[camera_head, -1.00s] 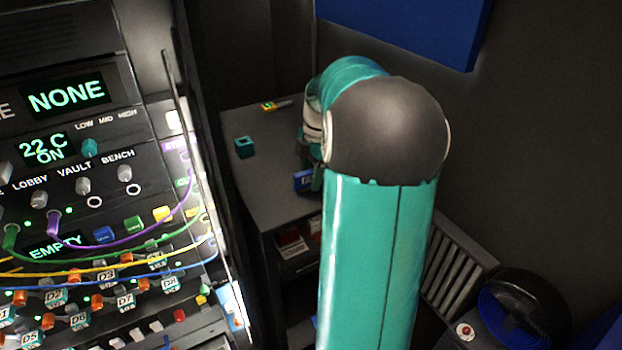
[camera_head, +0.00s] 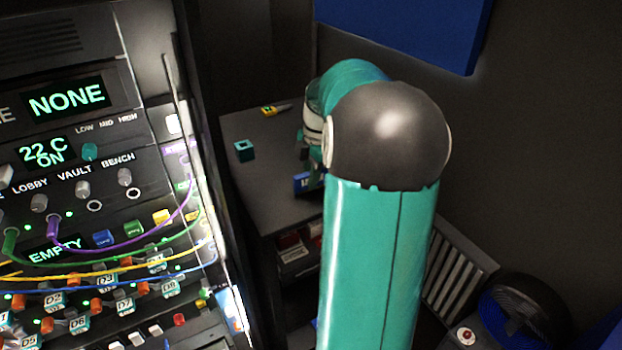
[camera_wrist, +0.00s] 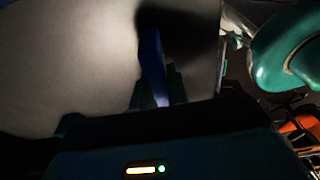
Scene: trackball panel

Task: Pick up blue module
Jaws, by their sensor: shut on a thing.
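The blue module (camera_head: 302,182) shows in the head view on the dark table's near edge, partly hidden behind my arm. In the wrist view the blue module (camera_wrist: 153,66) stands upright as a narrow blue slab between the fingers of my gripper (camera_wrist: 156,90). My gripper is shut on it. In the head view my arm's big teal link and dark elbow hide most of the gripper. I cannot tell whether the module touches the table top.
The dark table (camera_head: 262,190) also bears a small teal block (camera_head: 244,150) and a yellow-marked tool (camera_head: 272,109). A tall control panel (camera_head: 60,160) with cables stands at the left. A fan (camera_head: 520,312) is at the lower right; a blue board (camera_head: 405,28) hangs above.

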